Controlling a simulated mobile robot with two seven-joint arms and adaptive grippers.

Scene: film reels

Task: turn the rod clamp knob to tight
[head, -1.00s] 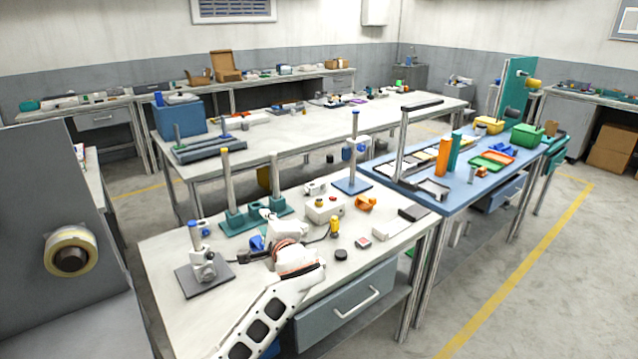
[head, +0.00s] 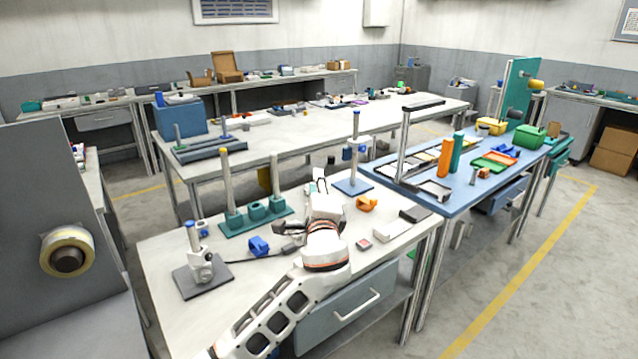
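A rod stands upright on a blue plate (head: 353,187) at the back right of the near bench. A pale clamp with a blue part (head: 348,152) is around its middle; its knob setting is too small to read. Another short rod with a blue top and a pale clamp (head: 203,266) stands on a dark grey plate (head: 190,284) at the front left. My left gripper (head: 320,184) is over the bench, left of the blue plate and apart from the clamp. My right gripper is not in view.
A teal base with upright rods (head: 254,218) stands at the back left of this bench. A blue block (head: 258,246), an orange part (head: 366,203), a small red-topped block (head: 364,244) and a dark box (head: 415,214) lie around the arm. A blue-topped bench (head: 462,203) adjoins at right.

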